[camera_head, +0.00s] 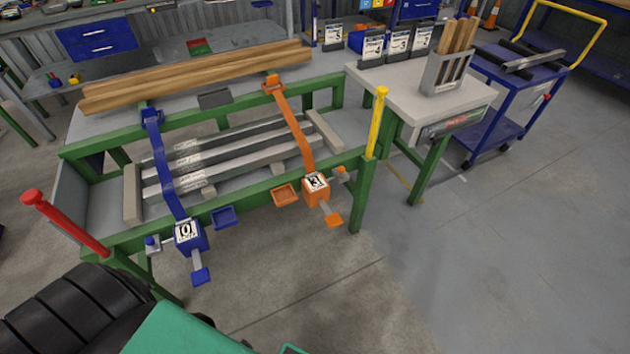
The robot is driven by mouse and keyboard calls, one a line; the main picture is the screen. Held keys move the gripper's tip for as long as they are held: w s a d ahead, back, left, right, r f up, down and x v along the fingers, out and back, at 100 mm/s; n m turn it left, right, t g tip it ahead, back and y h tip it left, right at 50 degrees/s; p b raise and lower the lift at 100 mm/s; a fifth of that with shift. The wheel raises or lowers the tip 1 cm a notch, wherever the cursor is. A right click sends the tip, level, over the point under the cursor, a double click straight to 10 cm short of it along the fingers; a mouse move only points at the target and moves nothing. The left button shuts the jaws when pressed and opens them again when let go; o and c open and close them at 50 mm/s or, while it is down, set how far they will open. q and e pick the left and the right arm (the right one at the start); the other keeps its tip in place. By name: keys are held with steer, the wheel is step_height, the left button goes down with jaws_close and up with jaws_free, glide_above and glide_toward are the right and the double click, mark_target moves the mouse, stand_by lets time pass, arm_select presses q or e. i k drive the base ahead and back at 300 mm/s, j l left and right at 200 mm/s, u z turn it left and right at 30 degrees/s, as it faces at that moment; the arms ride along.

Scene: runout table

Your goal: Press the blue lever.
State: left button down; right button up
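A long blue bar (165,165) slopes from the table's back rail down to a blue box (188,236) on the front rail. The box has a white label that seems to read 0. A blue paddle-like lever (201,277) sticks out below the box on a short grey stem. Nothing touches it. A small blue knob (152,243) sits left of the box, and a blue tray (224,216) right of it. Neither of my grippers is in view.
A matching orange bar (292,125), orange box (316,186) and orange paddle (333,219) stand to the right. A red post (65,223) and a yellow post (377,122) rise at the table's ends. The floor (480,260) at front right is clear.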

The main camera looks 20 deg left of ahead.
mark_target(201, 277)
steer(key=j+u, duration=0.1)
steer(key=u, duration=0.3)
steer(key=k+j+u, duration=0.1)
steer(key=u, duration=0.35)
steer(key=j+u, duration=0.15)
steer(key=u, duration=0.25)
steer(key=j+u, duration=0.15)
steer(key=u, duration=0.3)
